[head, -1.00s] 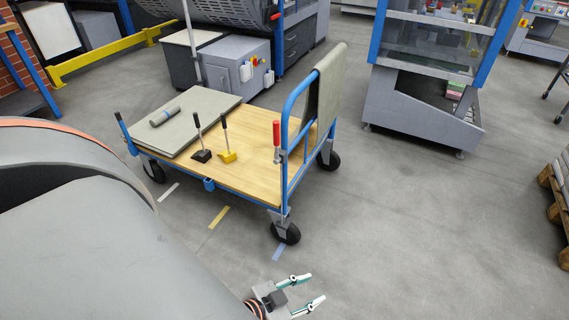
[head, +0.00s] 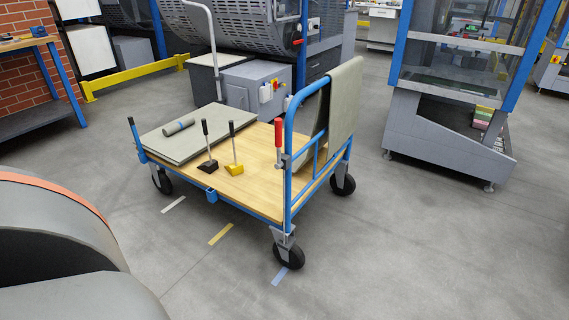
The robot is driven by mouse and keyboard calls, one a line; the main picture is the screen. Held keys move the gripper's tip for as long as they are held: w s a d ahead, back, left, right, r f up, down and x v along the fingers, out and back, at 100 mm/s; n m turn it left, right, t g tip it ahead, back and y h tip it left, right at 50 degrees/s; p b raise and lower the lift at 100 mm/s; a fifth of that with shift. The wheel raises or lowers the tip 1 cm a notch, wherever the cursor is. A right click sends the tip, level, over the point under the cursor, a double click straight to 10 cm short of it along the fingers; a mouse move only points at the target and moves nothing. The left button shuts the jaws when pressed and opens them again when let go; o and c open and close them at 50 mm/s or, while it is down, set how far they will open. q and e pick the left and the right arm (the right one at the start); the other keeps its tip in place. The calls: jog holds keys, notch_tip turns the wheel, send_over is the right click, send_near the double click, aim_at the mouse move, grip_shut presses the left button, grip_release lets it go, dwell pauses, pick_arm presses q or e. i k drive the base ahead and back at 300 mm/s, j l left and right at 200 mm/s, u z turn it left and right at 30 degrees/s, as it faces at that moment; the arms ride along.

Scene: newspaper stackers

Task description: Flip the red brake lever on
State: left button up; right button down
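The red brake lever (head: 278,134) stands upright at the near right corner of the cart, beside the blue handle frame (head: 289,150). The blue cart (head: 254,194) has a light wooden deck and black wheels. A black-based lever (head: 207,165) and a yellow-based lever (head: 235,168), both with dark handles, stand on the deck. Neither of my grippers shows in the head view now. Grey rounded parts of my own body fill the lower left.
Grey boards (head: 186,139) with a rolled item (head: 179,126) lie on the deck's left part. A grey cloth (head: 345,104) hangs over the handle frame. Machines stand behind and at right (head: 446,137). The floor (head: 420,250) in front and right of the cart is clear.

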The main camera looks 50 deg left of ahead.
aim_at(277, 122)
jog(key=u, duration=1.3)
jog(key=i+j+u, duration=0.1)
jog(key=j+u, duration=0.15)
jog(key=j, duration=0.1)
